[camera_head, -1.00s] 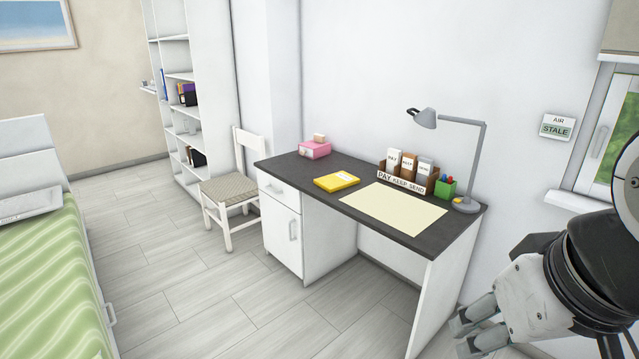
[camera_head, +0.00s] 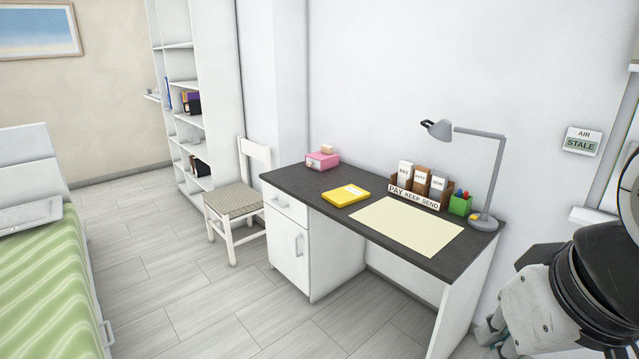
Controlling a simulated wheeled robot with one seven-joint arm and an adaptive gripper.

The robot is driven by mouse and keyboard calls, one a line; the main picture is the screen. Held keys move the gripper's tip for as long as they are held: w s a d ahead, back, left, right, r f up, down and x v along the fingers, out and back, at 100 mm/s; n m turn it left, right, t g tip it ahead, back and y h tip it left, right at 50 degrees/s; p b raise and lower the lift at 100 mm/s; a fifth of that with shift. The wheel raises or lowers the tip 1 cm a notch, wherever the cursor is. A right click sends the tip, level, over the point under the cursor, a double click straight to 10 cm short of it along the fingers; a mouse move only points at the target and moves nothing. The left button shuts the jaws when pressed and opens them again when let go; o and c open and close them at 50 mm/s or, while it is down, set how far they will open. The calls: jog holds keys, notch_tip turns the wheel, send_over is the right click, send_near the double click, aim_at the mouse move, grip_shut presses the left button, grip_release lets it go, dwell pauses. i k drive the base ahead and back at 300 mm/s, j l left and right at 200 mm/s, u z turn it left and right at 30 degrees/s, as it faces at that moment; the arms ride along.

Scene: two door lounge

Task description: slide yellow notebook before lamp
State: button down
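The yellow notebook (camera_head: 346,195) lies flat on the dark desk top (camera_head: 292,180), left of a pale yellow mat (camera_head: 408,226). The grey lamp (camera_head: 484,222) stands at the desk's right end, its arm bent left and its head (camera_head: 437,129) above the letter sorter. My gripper (camera_head: 490,338) is at the lower right, in front of and apart from the desk's right end. Its fingertips are partly cut off by the frame's bottom edge and small in view, so its opening is unclear. It is far from the notebook.
A letter sorter (camera_head: 420,198) and green pen cup (camera_head: 460,204) stand at the desk's back, left of the lamp base. A pink box (camera_head: 322,161) sits at the far left. A white chair (camera_head: 236,198) stands beside the desk. Floor (camera_head: 190,310) before the desk is clear.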

aim_at(349, 194)
jog(key=i+j, duration=0.2)
jog(key=i, duration=0.35)
jog(key=i+j, duration=0.2)
jog(key=i, duration=0.4)
jog(key=i+j, duration=0.2)
jog(key=i, duration=0.35)
jog(key=i+j, duration=0.2)
jog(key=i, duration=0.35)
jog(key=i+j, duration=0.25)
jog(key=i, duration=0.35)
jog(key=i+j, duration=0.2)
jog(key=i, duration=0.35)
jog(key=u, duration=0.05)
